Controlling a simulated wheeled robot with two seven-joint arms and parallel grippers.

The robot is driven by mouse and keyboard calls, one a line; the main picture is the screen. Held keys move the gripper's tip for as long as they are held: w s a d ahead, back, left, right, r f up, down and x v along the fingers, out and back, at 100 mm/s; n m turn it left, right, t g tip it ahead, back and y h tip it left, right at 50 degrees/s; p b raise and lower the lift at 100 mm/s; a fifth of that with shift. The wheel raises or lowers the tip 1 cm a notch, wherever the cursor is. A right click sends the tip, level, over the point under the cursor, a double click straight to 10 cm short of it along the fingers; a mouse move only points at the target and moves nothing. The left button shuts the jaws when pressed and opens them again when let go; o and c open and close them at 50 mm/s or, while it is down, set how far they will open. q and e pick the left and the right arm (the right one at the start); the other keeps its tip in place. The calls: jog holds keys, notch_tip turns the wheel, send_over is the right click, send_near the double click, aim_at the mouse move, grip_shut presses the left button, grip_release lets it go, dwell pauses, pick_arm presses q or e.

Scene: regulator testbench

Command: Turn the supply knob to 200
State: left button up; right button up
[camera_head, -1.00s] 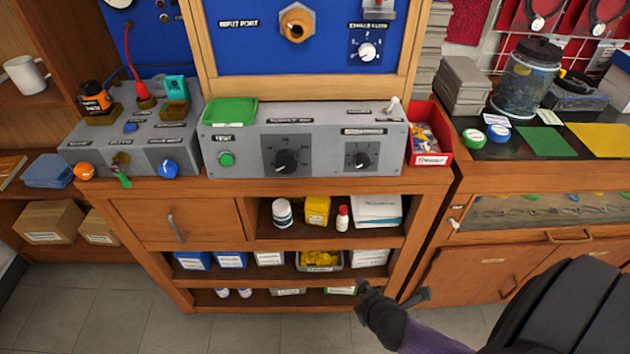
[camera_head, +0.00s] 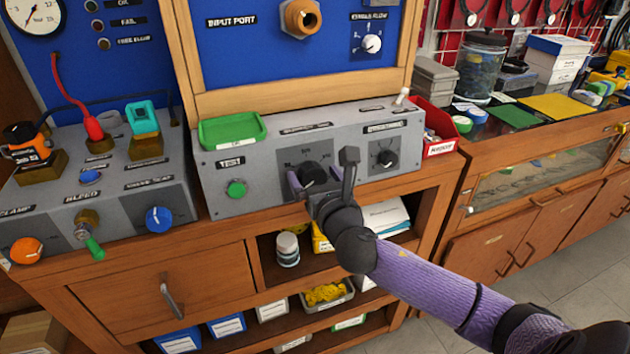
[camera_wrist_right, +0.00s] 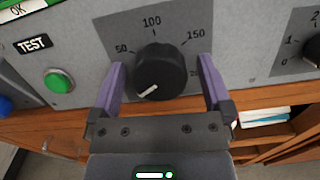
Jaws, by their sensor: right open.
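The supply knob (camera_head: 312,174) is a round black dial on the grey panel's dark scale plate. In the right wrist view the knob (camera_wrist_right: 160,70) has its white pointer line towards the lower left, below the 50 mark. The marks 50, 100 and 150 show on the scale; the 200 mark is partly hidden by a finger. My right gripper (camera_head: 321,171) is open, with one finger on each side of the knob. In the wrist view the gripper (camera_wrist_right: 161,80) shows gaps between both fingers and the knob. My left gripper is out of view.
A second black knob (camera_head: 384,159) sits close to the right of my gripper. A green TEST button (camera_head: 237,188) is on the left of the panel (camera_head: 215,170). A green tray (camera_head: 231,130) and a red bin (camera_head: 442,146) are nearby. Open shelves lie below.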

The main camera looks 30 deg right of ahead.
jog(key=shift+c, duration=0.5)
jog(key=c, duration=1)
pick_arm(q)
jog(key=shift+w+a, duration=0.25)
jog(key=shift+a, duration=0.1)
pick_arm(e)
jog(key=shift+c, duration=0.2)
